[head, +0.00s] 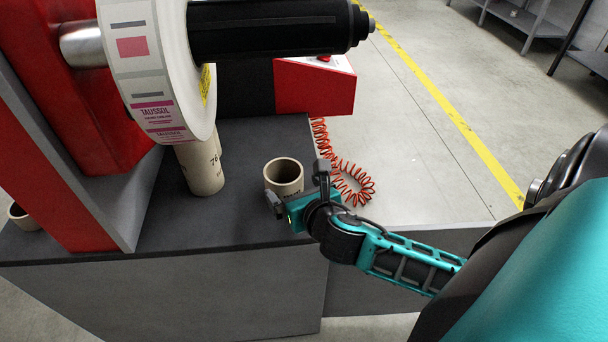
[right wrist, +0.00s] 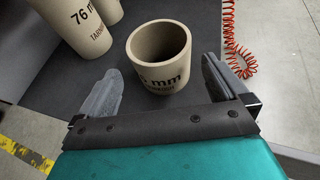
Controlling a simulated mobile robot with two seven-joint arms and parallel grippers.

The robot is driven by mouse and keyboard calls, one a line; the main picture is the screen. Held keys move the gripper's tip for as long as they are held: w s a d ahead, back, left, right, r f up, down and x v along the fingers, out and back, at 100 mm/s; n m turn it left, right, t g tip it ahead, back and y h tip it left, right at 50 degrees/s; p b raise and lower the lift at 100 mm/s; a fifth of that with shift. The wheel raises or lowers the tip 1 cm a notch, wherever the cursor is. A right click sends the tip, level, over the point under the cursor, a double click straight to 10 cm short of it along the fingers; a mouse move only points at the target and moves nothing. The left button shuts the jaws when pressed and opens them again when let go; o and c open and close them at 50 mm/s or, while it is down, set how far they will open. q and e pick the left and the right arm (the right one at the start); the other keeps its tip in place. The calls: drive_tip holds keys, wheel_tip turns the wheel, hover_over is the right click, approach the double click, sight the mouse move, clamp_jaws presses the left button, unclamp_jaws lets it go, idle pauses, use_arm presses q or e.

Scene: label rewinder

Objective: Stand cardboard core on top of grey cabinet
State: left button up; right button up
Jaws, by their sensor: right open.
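A short cardboard core (head: 284,174) stands upright on the dark top of the grey cabinet (head: 240,215), near its right side. My right gripper (head: 299,188) is open at the near side of this core. In the right wrist view the core (right wrist: 160,62) stands just beyond and between the open fingers (right wrist: 165,88), with clear gaps at both sides, and I see no contact. Its lettering ends in "mm". A taller core (head: 203,165) stands on the cabinet to the left, partly behind the label roll. My left gripper does not show.
A red label machine with a large label roll (head: 140,75) and a black spindle (head: 270,28) overhangs the cabinet. A red coiled hose (head: 350,182) lies right of the short core. Another core (head: 22,217) is at the far left. The cabinet top in front of the taller core is bare.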

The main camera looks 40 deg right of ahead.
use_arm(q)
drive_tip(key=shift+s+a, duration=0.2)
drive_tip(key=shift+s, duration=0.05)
use_arm(e)
drive_tip(key=shift+v, duration=2.4)
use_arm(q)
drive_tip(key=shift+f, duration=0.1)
